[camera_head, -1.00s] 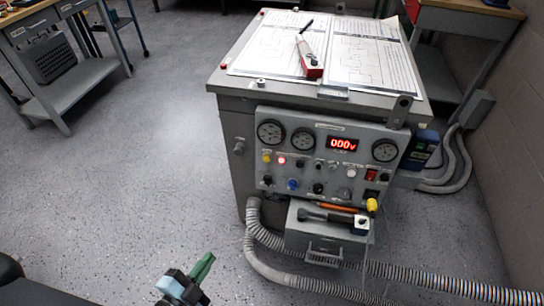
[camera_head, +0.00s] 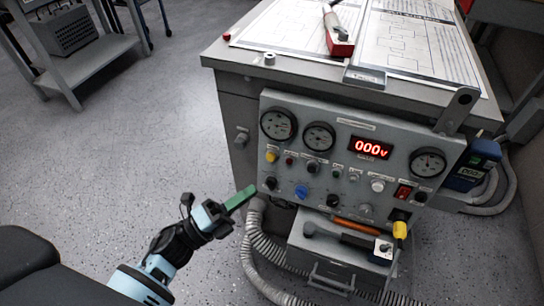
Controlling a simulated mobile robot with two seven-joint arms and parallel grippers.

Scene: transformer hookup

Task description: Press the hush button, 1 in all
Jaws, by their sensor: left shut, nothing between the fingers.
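The grey control panel (camera_head: 345,140) on the front of the cabinet carries several buttons and knobs, with labels too small to read, so I cannot tell which is the hush button. A yellow button (camera_head: 271,156) sits at the upper left beside a small dark red lamp (camera_head: 289,160). A white round button (camera_head: 377,186) sits right of centre, and a blue knob (camera_head: 301,192) is lower. My left gripper (camera_head: 241,198) has green fingers, shut and empty. In the picture it is just left of the panel's lower left corner, below the yellow button. My right gripper is out of view.
A red display (camera_head: 371,147) reads 000v among round gauges. A drawer box (camera_head: 330,252) with tools on top juts out below. Ribbed hoses (camera_head: 262,262) run along the floor.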

